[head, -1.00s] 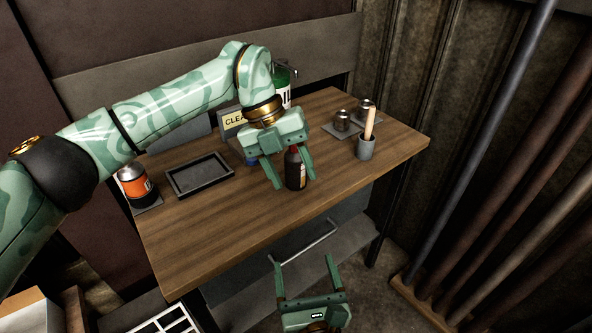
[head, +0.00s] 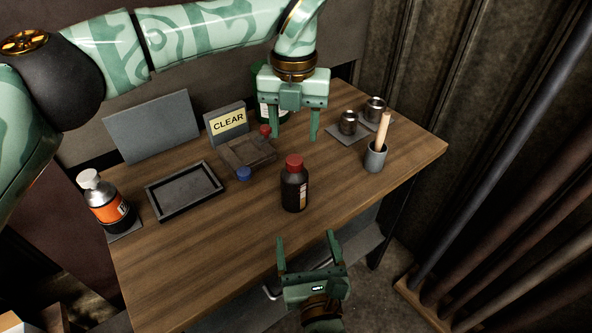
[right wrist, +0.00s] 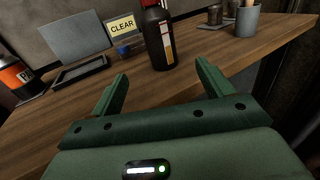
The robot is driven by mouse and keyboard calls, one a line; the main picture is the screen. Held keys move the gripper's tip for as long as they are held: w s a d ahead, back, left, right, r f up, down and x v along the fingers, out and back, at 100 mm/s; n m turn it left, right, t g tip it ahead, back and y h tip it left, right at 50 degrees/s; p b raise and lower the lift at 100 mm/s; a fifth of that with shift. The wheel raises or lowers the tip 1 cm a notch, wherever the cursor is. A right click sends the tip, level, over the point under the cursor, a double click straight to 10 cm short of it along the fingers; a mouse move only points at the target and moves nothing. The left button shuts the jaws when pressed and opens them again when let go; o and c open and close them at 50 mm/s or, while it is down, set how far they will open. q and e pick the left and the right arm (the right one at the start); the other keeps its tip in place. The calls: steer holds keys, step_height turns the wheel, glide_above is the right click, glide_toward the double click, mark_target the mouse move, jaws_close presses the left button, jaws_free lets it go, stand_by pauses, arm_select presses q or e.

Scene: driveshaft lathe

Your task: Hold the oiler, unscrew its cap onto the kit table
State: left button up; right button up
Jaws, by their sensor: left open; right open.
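The bottle that looks like the oiler (head: 293,192) is dark with a pale label. It stands upright on the wooden kit table (head: 220,240), and its red cap (head: 294,162) sits on its top. My left gripper (head: 295,136) is open and empty, above and behind the bottle, pointing down. My right gripper (head: 306,239) is open and empty, in front of the bottle and apart from it. In the right wrist view the bottle (right wrist: 157,40) stands just beyond and between the open fingers; its top is cut off.
A black tray (head: 185,190), an orange-labelled bottle (head: 107,208) and a CLEAR sign (head: 228,122) are at left and back. A grey cup (head: 375,158) with a wooden handle stands right. The front left tabletop is clear.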

mark_target(293, 181)
arm_select(q)
steer(key=shift+w+r, duration=0.1)
steer(key=shift+w, duration=0.1)
arm_select(e)
steer(key=w+a, duration=0.1)
steer(key=w, duration=1)
steer(key=w+a, duration=0.1)
steer(key=w, duration=0.4)
steer(key=shift+w+a, duration=0.25)
steer(key=shift+a, duration=0.05)
steer(key=shift+r, duration=0.1)
